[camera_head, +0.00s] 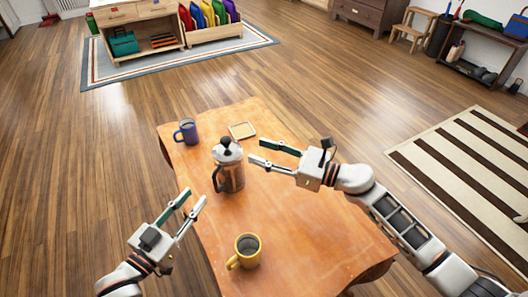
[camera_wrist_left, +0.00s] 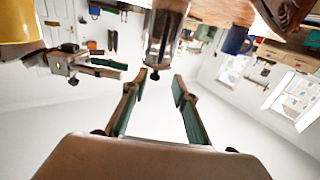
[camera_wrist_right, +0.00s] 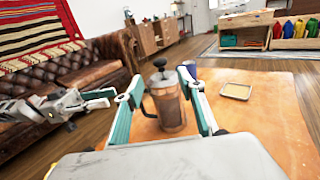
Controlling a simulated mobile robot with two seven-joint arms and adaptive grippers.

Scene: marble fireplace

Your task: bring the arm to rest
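My left gripper (camera_head: 195,196) is open and empty, off the left edge of the orange wooden table (camera_head: 310,240). Its spread fingers also show in the left wrist view (camera_wrist_left: 159,78). My right gripper (camera_head: 257,151) is open and empty above the table, to the right of a French press (camera_head: 229,178). In the right wrist view, the French press (camera_wrist_right: 168,108) appears upright beyond and between the spread fingers, with nothing gripped.
A blue mug (camera_head: 187,133) and a small square tray (camera_head: 242,130) are near the table's far end. A yellow mug (camera_head: 247,250) stands nearer me. The table's right part is clear. Shelves (camera_head: 150,35) and a striped rug (camera_head: 465,170) are beyond.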

